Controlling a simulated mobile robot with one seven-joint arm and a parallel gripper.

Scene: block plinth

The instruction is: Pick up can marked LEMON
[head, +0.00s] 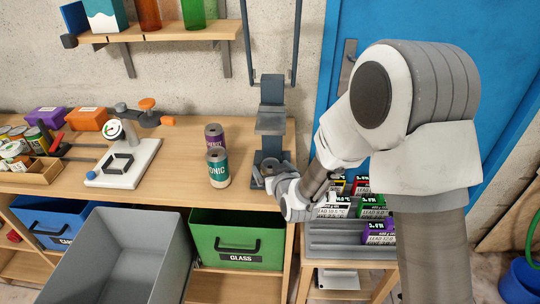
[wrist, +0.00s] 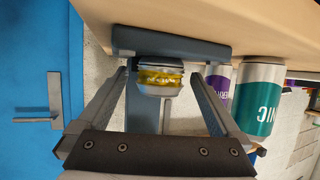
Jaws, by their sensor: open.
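A short, squashed-looking can with a yellow band (wrist: 160,78) sits on the base of a grey upright press (head: 271,118). Its lettering is too small to read, so I cannot confirm LEMON. In the head view a grey round top (head: 270,166) shows at that spot. My gripper (head: 281,184) is low in front of the press base. In the wrist view my gripper (wrist: 157,88) is open, with one finger to each side of the yellow can and gaps between. A teal can marked TONIC (head: 218,168) and a purple can (head: 214,135) stand upright to the left.
The wooden bench (head: 185,150) has free room left of the cans. A white scale-like device (head: 124,163) stands farther left. A grey bin (head: 120,255) and a green GLASS bin (head: 238,240) are below. A rack of boxes (head: 350,238) is beside my arm.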

